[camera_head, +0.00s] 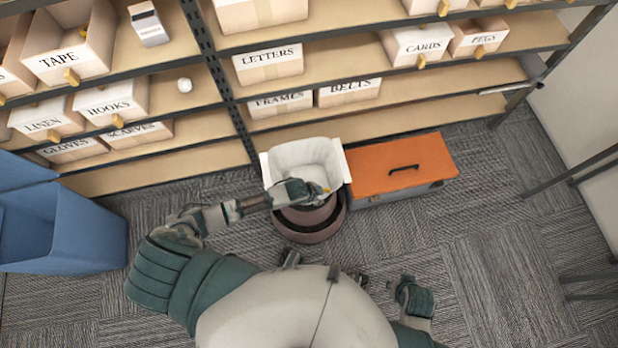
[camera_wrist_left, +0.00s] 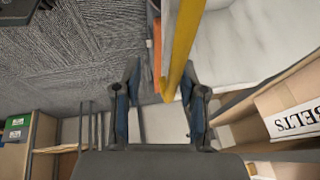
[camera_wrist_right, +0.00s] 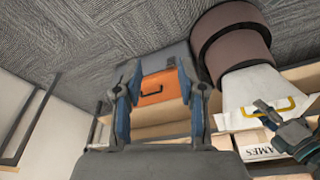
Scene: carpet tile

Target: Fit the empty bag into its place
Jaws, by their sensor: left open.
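The empty white bag (camera_head: 305,160) hangs or stands open by the shelf, beside or partly over a brown round bin (camera_head: 310,234); I cannot tell whether it touches the bin. Its yellow handle shows in the right wrist view (camera_wrist_right: 284,109). My left gripper (camera_head: 318,190) is at the bag's near side. In the left wrist view the handle (camera_wrist_left: 184,45) passes between or just in front of the open fingers (camera_wrist_left: 165,92), with the white bag (camera_wrist_left: 245,45) behind. My right gripper (camera_wrist_right: 155,88) is open and empty, low and to the right, away from the bag.
An orange-topped toolbox (camera_head: 400,168) stands on the carpet just right of the bag. Shelves with labelled boxes (camera_head: 265,62) stand behind. A blue container (camera_head: 65,225) is at the left. Dark metal legs (camera_head: 575,180) are at the right. Carpet at right front is clear.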

